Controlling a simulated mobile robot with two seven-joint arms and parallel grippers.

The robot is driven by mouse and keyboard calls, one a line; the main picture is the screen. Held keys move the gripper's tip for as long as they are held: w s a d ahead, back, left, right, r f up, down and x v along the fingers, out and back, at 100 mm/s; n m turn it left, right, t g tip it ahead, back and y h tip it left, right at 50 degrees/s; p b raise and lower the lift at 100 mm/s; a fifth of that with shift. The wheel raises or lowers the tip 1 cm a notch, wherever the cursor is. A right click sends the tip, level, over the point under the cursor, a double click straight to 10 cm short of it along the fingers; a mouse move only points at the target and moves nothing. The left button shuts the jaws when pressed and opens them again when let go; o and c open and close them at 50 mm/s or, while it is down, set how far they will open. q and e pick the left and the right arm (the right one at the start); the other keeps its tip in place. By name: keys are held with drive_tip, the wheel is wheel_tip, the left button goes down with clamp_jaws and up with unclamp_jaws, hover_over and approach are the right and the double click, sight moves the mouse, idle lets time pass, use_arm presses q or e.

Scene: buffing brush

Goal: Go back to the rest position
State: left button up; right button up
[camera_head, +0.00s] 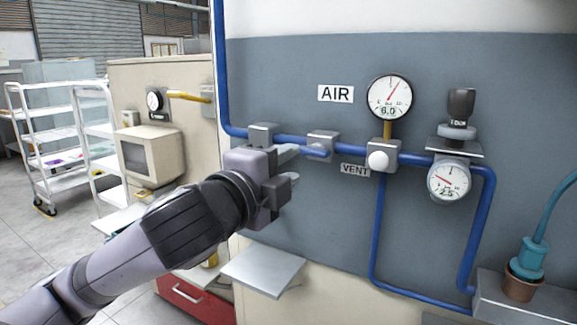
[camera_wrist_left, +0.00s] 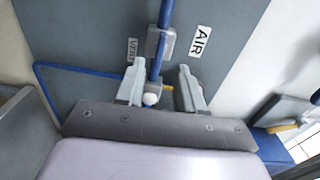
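My left gripper (camera_head: 293,165) reaches in from the left in front of the wall panel. Its two fingers are apart with nothing held between them. They point right along the blue pipe (camera_head: 345,150), left of the vent block with its white knob (camera_head: 378,160). In the left wrist view the open fingers (camera_wrist_left: 160,86) frame the pipe and the white knob (camera_wrist_left: 150,99); I cannot tell how far off the knob is. My right gripper does not show in either view.
Above the pipe is a round gauge (camera_head: 389,97) reading about 6.0. A black regulator knob (camera_head: 460,104) sits over a second gauge (camera_head: 449,180). A teal fitting with hose (camera_head: 529,256) stands in a brown cup at right. A grey shelf (camera_head: 263,269) juts out below my gripper.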

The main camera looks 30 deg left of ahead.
use_arm(q)
drive_tip(key=s+d+f+n+g+h, duration=0.1)
drive_tip(key=s+f+n+g, duration=0.25)
drive_tip(key=f, duration=0.85)
drive_tip(key=s+d+f+n+g, duration=0.2)
drive_tip(key=f+n+g, duration=0.2)
drive_tip(key=f, duration=0.8)
drive_tip(key=s+f+n+g, duration=0.7)
drive_tip(key=s+f+n, duration=0.1)
drive_tip(key=s+f, duration=0.95)
drive_tip(key=w+d+f+t+h, duration=0.2)
drive_tip(key=w+d+f+t, duration=0.1)
drive_tip(key=w+f+t, duration=0.4)
drive_tip(key=shift+d+f+m, duration=0.15)
drive_tip(key=shift+f+m, duration=0.2)
drive_tip(key=shift+f, duration=0.4)
